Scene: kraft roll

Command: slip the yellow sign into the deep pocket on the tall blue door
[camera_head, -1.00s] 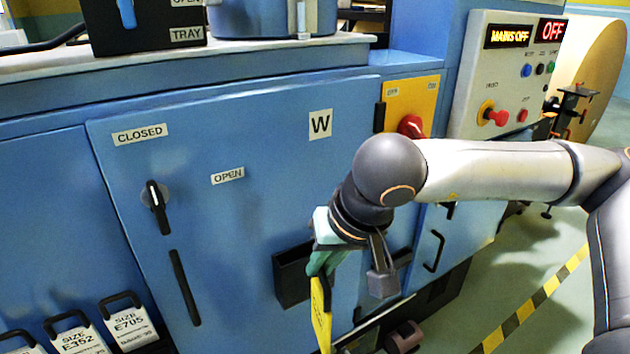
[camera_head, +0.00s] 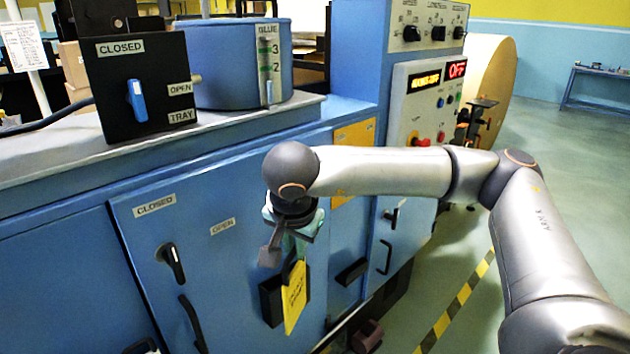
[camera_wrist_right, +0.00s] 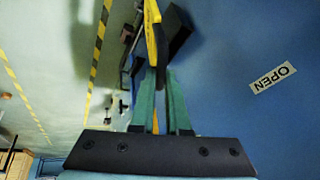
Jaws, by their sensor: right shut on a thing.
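The yellow sign (camera_head: 294,300) hangs tilted from my right gripper (camera_head: 292,262), which is shut on its upper end. The black pocket (camera_head: 270,302) is on the tall blue door (camera_head: 228,272). In the head view the sign overlaps the pocket's right part, and its lower tip reaches below the pocket, so it is outside, in front. I cannot tell whether they touch. In the right wrist view the sign (camera_wrist_right: 152,28) runs up from the teal fingers, beside the dark pocket (camera_wrist_right: 180,32). My left gripper is out of view.
A door handle knob (camera_head: 172,262) and a black pull (camera_head: 193,322) are left of the pocket. A second black holder (camera_head: 352,272) is on the panel to the right. The control panel (camera_head: 425,110) stands behind my right arm. Floor on the right is open.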

